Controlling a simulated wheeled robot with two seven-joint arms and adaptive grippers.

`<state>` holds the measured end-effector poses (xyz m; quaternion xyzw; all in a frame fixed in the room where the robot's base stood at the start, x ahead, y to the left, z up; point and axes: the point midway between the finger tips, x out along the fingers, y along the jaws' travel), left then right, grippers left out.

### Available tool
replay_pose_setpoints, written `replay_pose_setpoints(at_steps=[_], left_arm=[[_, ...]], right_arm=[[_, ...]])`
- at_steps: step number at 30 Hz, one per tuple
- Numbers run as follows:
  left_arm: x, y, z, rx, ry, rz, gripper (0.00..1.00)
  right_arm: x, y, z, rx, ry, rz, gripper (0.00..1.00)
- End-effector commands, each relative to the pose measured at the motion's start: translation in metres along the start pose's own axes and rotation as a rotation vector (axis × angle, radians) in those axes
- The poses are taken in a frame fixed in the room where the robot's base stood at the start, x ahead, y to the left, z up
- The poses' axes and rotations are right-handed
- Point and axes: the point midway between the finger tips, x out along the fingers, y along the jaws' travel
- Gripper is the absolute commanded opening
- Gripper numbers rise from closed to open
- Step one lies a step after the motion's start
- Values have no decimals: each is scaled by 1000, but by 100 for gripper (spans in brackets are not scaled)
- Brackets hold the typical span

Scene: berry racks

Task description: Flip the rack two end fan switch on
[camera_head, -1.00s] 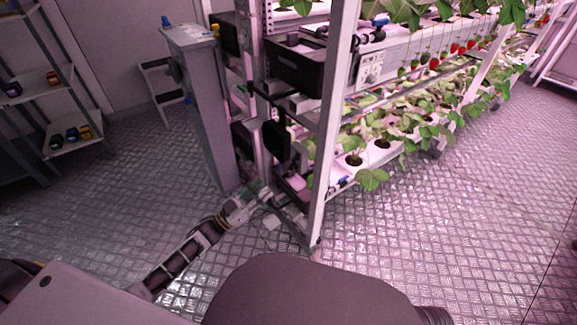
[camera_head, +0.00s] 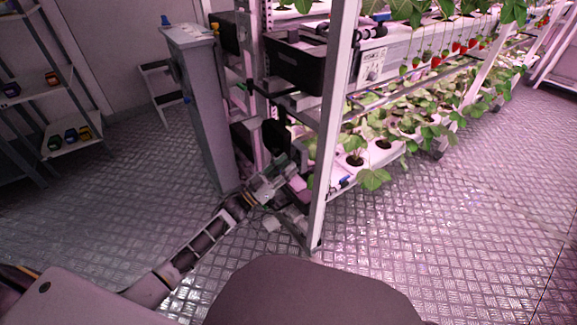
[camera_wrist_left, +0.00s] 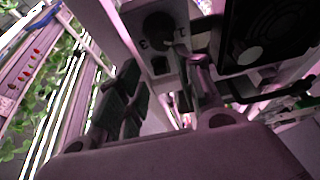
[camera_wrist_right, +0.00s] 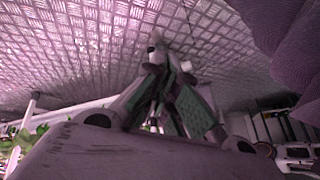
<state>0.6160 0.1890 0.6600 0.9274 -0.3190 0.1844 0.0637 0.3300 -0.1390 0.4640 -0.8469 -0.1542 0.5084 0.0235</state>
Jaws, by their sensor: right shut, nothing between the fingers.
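The near end of the berry rack (camera_head: 322,170) stands right of centre in the head view. A dark fan unit (camera_head: 276,135) sits low on this end; a black fan housing (camera_wrist_left: 270,35) fills the upper right of the left wrist view. Left of it is a pale switch box with a round dark knob (camera_wrist_left: 157,27); I cannot read its position. My left gripper (camera_head: 280,172) is low at the rack end, below the fan. Its fingers (camera_wrist_left: 165,85) are apart and point toward the switch box. My right gripper (camera_wrist_right: 165,95) is shut and empty above the floor.
A tall grey cabinet (camera_head: 200,95) stands just left of the rack end, close to my left arm. A shelf unit with small coloured items (camera_head: 68,135) is at far left. Rack posts and shelf edges crowd my left gripper. The metal floor (camera_head: 440,240) at right is clear.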

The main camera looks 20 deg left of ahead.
Motion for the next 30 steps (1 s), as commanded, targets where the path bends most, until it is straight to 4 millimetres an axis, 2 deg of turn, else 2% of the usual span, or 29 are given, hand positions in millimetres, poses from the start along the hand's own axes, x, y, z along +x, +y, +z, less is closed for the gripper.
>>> replay_pose_setpoints(at_steps=[6, 16, 17, 25, 30], left_arm=[[12, 0, 0, 0, 0, 0, 36], [13, 0, 0, 0, -1, 0, 36], [13, 0, 0, 0, 0, 0, 34], [13, 0, 0, 0, -1, 0, 0], [13, 0, 0, 0, -1, 0, 0]], right_arm=[[8, 1, 6, 6, 5, -4, 0], [8, 0, 13, 8, -5, -5, 0], [8, 0, 12, 7, -4, -5, 0], [7, 0, 8, 5, 3, -4, 0], [6, 1, 2, 2, 12, -3, 0]])
